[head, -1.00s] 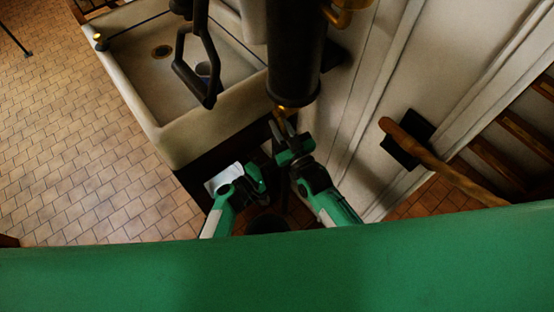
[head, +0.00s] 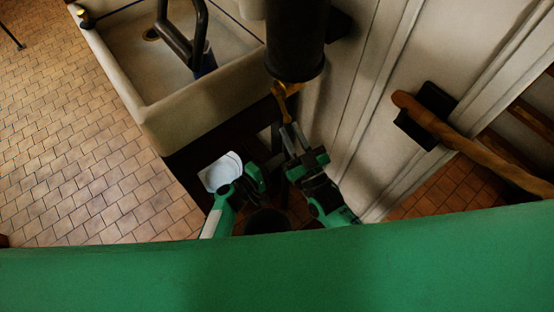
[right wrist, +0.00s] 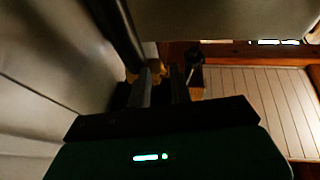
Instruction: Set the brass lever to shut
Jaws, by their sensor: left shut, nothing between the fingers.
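The brass lever (head: 282,100) hangs below the lower end of a thick dark pipe (head: 296,50) in the head view. My right gripper (head: 292,132) is just below the lever, its two fingertips close to the lever's lower end. I cannot tell whether they touch it. In the right wrist view my right gripper (right wrist: 162,88) shows its fingers apart, with brass (right wrist: 152,68) just beyond the tips. My left gripper (head: 262,178) is lower and left of the right one, shut and empty, away from the lever. Its fingertips are hard to make out in the dark.
A pale sink (head: 190,105) with a dark curved handle (head: 180,38) above it stands to the left of the pipe. A wooden rail (head: 460,140) on a dark bracket runs along the pale wall at right.

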